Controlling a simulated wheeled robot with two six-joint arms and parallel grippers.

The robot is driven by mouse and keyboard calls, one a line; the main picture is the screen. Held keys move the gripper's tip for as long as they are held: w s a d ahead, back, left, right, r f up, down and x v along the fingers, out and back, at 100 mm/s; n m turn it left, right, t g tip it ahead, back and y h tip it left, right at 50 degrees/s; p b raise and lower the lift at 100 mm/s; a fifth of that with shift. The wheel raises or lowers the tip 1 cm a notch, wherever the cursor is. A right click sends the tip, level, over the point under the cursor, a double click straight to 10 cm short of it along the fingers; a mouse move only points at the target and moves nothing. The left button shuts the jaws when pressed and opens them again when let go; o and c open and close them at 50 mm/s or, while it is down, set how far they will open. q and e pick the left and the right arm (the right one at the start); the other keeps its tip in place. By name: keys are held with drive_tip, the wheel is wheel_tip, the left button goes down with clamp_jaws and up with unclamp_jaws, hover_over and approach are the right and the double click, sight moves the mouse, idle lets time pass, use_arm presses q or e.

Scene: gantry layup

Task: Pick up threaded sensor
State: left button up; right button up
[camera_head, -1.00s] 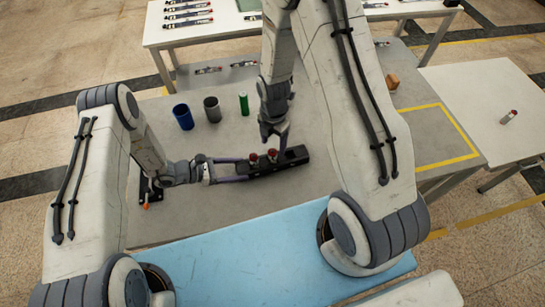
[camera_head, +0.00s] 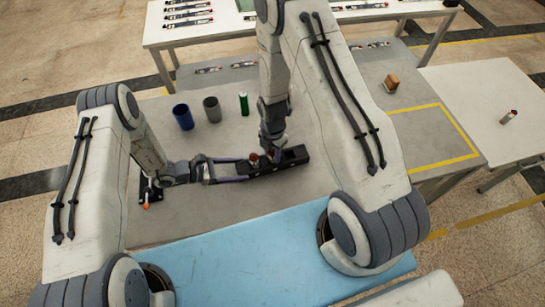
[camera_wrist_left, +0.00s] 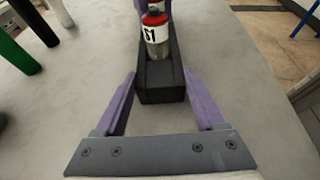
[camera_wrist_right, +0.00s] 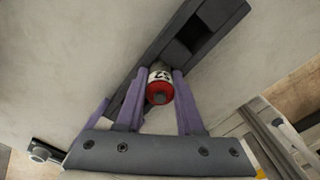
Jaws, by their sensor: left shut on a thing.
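The nearer one (camera_wrist_left: 156,36) shows a white band with dark marks in the left wrist view. My left gripper (camera_wrist_left: 159,84) is shut on the near end of the holder, one purple finger along each side. My right gripper (camera_head: 271,152) points down at the holder. In the right wrist view its fingers stand on either side of a red-capped sensor (camera_wrist_right: 160,88), apparently not closed.
A blue cup (camera_head: 183,118), a grey cup (camera_head: 212,110) and a green cylinder (camera_head: 244,104) stand behind my left arm. An orange-brown block (camera_head: 391,83) lies at the back right. A small red-tipped part (camera_head: 509,117) lies on the right table. The yellow-taped area (camera_head: 430,135) is clear.

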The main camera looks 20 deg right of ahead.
clamp_jaws()
drive_tip(key=shift+r, duration=0.15)
wheel_tip(320, 180, up, 10)
drive_tip(key=shift+f, duration=0.1)
use_arm(q)
drive_tip(key=o, duration=1.4)
drive_tip(key=shift+c, duration=0.2)
drive_tip(key=v, duration=1.2)
